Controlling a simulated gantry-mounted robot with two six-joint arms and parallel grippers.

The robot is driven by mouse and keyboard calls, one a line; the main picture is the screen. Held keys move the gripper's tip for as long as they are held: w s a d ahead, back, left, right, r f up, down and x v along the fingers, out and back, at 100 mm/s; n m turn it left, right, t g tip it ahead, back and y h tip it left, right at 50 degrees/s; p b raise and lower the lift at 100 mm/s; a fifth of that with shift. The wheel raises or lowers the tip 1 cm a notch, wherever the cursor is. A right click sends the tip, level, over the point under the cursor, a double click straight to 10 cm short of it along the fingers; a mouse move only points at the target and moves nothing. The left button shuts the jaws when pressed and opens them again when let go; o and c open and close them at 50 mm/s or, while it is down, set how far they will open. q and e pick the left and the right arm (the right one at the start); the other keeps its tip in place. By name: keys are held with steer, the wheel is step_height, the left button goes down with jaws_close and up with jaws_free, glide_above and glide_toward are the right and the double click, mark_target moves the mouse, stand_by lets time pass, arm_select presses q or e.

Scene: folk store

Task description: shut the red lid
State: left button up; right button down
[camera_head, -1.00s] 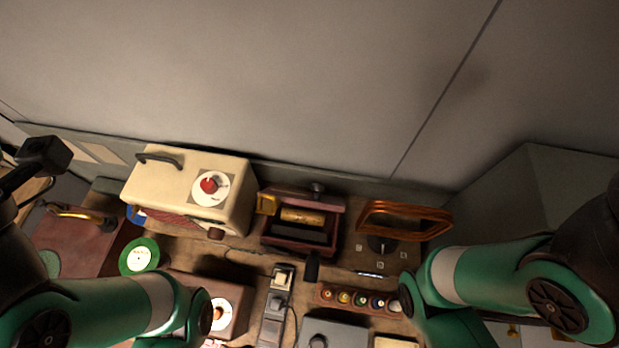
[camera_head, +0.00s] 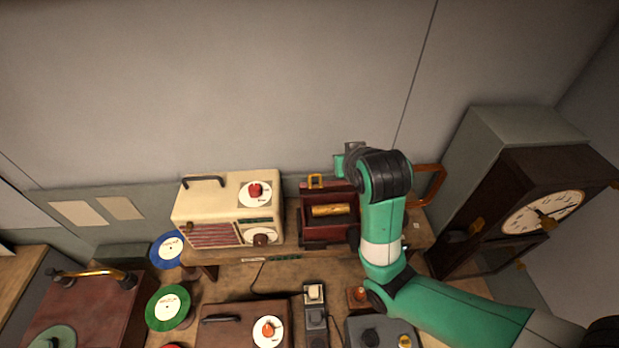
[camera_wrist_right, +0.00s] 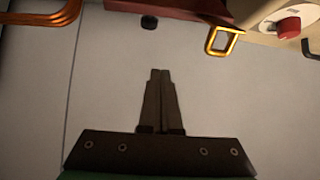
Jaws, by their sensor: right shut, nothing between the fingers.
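The red box (camera_head: 322,232) stands on the shelf in the head view, its inside showing with a brass cylinder (camera_head: 331,210). Its red lid (camera_head: 340,190) stands raised at the back, with a gold clasp (camera_head: 316,181) at its upper edge. In the right wrist view the lid (camera_wrist_right: 168,9) shows at the top edge and the clasp (camera_wrist_right: 222,40) to its right. My right gripper (camera_wrist_right: 160,72) is shut and empty, apart from the lid, with grey wall behind it. My right arm hides the box's right side in the head view. My left gripper is out of view.
A cream radio (camera_head: 226,215) stands close left of the box. An orange-brown frame (camera_head: 432,185) is right of my arm, and a tall clock (camera_head: 515,215) stands farther right. The wall (camera_head: 250,80) above the shelf is clear.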

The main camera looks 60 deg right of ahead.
steer(key=shift+w+d+f+p, duration=0.1)
steer(key=shift+w+d+f, duration=0.25)
steer(key=shift+d+f, duration=0.8)
steer(key=shift+w+d+f+p, duration=0.1)
steer(key=shift+w+d+f, duration=0.2)
steer(key=shift+d+f, duration=0.85)
steer(key=shift+w+d+f+p, duration=0.1)
steer(key=shift+w+d+f, duration=0.35)
steer(key=shift+f, duration=1.3)
